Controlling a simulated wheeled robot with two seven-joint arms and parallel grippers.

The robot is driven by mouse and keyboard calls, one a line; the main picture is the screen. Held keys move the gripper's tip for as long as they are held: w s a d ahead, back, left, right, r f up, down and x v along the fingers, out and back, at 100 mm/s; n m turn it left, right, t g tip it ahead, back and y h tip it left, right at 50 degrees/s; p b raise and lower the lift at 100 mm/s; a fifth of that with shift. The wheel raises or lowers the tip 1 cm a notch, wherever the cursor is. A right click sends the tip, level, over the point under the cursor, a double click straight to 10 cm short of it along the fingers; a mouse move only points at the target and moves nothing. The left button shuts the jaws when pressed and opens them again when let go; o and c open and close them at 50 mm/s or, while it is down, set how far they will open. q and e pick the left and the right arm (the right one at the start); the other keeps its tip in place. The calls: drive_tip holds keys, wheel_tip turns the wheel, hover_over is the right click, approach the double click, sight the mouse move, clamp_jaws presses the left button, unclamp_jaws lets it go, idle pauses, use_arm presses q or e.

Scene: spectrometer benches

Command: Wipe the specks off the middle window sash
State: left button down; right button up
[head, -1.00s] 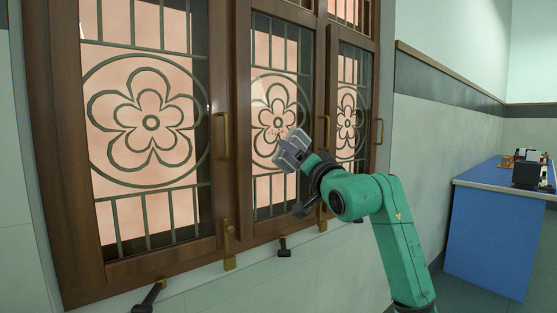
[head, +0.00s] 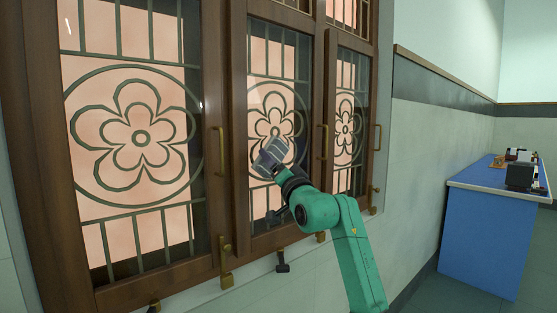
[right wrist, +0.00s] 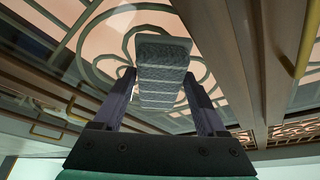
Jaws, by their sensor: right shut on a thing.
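The middle window sash (head: 239,110) is a brown wooden frame around glass, with a flower-patterned grille behind it. My right gripper (head: 277,167) is in front of the lower half of its glass, shut on a grey wiping block (head: 270,154). In the right wrist view the block (right wrist: 163,72) sits between the two fingers, its pale end toward the glass. I cannot tell whether it touches the pane. I cannot make out specks clearly now; the block and gripper cover part of the glass. My left gripper is out of view.
The left sash (head: 140,110) and the right sash (head: 346,110) flank it. Brass handles (head: 221,152) and latches (head: 226,268) stick out from the frames. A blue bench (head: 490,230) with instruments stands at the far right, with clear floor before it.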

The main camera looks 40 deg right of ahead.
drive_tip(key=shift+w, duration=0.15)
drive_tip(key=shift+w+p, duration=0.3)
drive_tip(key=shift+w, duration=0.1)
idle(0.5)
